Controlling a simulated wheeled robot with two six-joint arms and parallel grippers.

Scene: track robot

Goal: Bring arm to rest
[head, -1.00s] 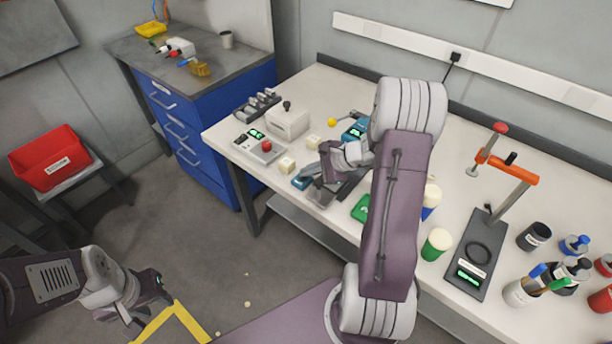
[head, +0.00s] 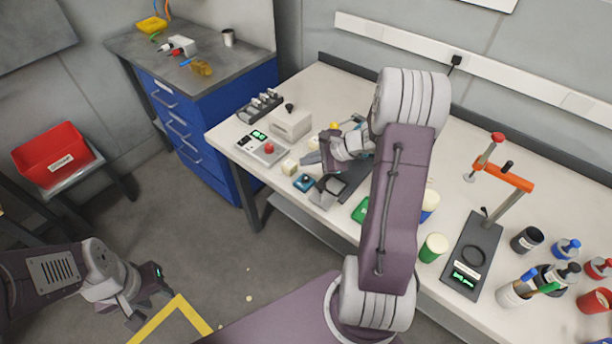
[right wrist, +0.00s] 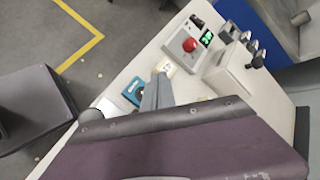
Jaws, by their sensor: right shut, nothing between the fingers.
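My right gripper (head: 314,158) is above the near left part of the white bench (head: 318,85), with its arm coming in from the front. Its fingers are shut and empty; they also show in the right wrist view (right wrist: 158,92). A teal block (head: 304,182) lies just below and in front of the fingers; it shows in the right wrist view (right wrist: 132,92) too. A white cube (head: 290,167) sits to the left of the fingers. My left gripper (head: 150,296) hangs open and empty over the floor at the lower left, away from the bench.
A control box with a red button (head: 262,149) and a white box with a black knob (head: 290,123) stand near the right gripper. A press stand (head: 474,252), bottles and a pen cup (head: 514,292) fill the bench's right. A red bin (head: 55,155) stands left.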

